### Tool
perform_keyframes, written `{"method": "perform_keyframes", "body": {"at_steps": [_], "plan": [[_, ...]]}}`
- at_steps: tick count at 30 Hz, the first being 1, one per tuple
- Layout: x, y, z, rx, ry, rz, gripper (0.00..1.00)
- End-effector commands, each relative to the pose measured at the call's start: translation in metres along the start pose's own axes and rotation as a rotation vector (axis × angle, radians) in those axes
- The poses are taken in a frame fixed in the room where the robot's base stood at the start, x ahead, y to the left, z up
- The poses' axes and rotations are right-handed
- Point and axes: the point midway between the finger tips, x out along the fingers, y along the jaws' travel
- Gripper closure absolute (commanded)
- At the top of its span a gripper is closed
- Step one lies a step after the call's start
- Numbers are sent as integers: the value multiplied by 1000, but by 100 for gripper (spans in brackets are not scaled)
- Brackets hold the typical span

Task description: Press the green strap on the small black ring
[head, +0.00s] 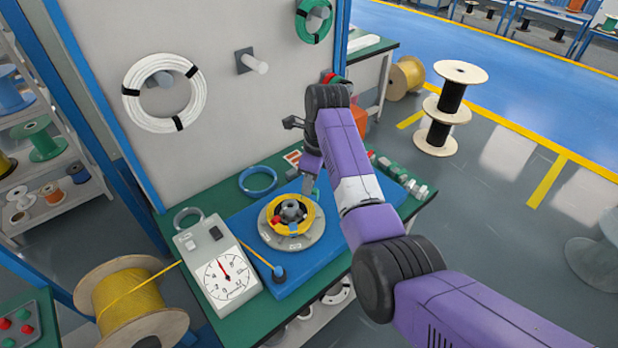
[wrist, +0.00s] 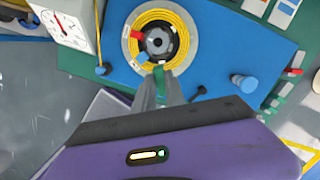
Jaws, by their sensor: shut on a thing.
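A yellow cable coil (head: 309,213) lies around a dark round hub (head: 290,211) on a grey disc (head: 292,242). The coil (wrist: 137,53), hub (wrist: 158,42) and disc also show in the wrist view. A red strap (wrist: 135,35) sits on the coil's left side, with a white tag lower down. My gripper (wrist: 159,78) reaches the coil's near edge, its fingers shut on a small green strap (wrist: 158,71). Whether the strap touches the coil, I cannot tell. I see a yellow coil here, no separate small black ring. In the head view the fingertips are small.
A blue board (head: 330,245) lies on the green bench. A dial gauge (head: 225,275) stands left, with yellow cable running from a spool (head: 130,300) past a blue-topped post. Several red, green and grey pieces (head: 410,184) line the right. A white coil (head: 163,125) hangs behind.

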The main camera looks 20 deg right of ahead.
Motion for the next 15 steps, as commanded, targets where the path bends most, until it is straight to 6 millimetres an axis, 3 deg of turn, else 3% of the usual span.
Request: {"method": "perform_keyframes", "body": {"at_steps": [8,15], "plan": [[2,-3,0,43,0,-5,100],[21,-2,-3,42,1,-4,100]]}}
